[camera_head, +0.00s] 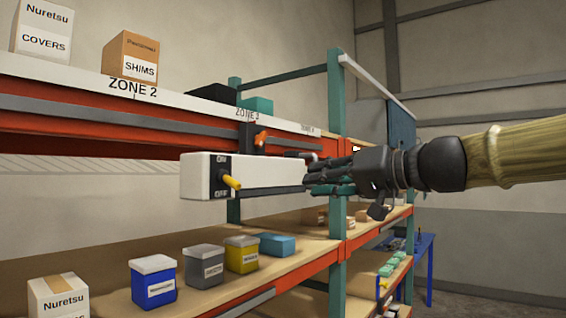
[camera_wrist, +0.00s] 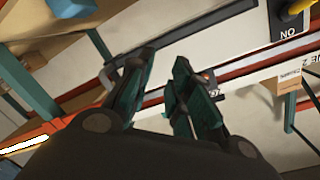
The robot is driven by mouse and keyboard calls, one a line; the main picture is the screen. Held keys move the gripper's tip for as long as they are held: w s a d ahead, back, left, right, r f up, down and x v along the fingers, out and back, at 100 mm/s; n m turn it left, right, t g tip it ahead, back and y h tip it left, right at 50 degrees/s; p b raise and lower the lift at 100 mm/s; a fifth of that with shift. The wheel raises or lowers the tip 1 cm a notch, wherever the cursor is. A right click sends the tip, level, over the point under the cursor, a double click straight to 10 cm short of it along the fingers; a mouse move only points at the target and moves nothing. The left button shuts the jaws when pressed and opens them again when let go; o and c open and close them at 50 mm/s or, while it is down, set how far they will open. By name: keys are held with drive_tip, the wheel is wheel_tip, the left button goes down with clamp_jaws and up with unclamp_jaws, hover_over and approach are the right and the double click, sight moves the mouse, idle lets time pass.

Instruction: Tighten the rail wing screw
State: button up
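A long white box-shaped console (camera_head: 245,175) with an ON/OFF panel and a yellow lever (camera_head: 232,182) hangs below the orange shelf rail. An orange wing-shaped screw (camera_head: 261,139) sits on a black clamp (camera_head: 246,138) above the console. My gripper (camera_head: 308,180) overlaps the right end of the console in the head view, to the right of and below the orange screw. In the wrist view its two teal-and-black fingers (camera_wrist: 164,58) stand apart with nothing clearly held between them. A small red spot (camera_wrist: 206,74) shows beside the right finger; I cannot tell what it is.
The orange rail (camera_head: 100,135) runs along the upper shelf, with labelled boxes above it. Several lidded bins (camera_head: 153,280) stand on the lower shelf. A teal upright (camera_head: 338,225) stands behind my gripper. Open air lies in front of the console.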

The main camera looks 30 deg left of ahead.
drive_tip(key=n+y, duration=0.1)
drive_tip(key=n, duration=0.1)
approach(265, 137)
drive_tip(key=d, duration=0.3)
drive_tip(key=shift+g, duration=0.4)
drive_tip(key=a+p, duration=0.1)
drive_tip(key=a, duration=0.2)
drive_tip(key=a+p, duration=0.2)
drive_tip(key=a, duration=0.2)
drive_tip(key=w+a+p, duration=0.1)
drive_tip(key=a, duration=0.3)
drive_tip(key=shift+a+f, duration=0.1)
drive_tip(key=shift+f, duration=0.05)
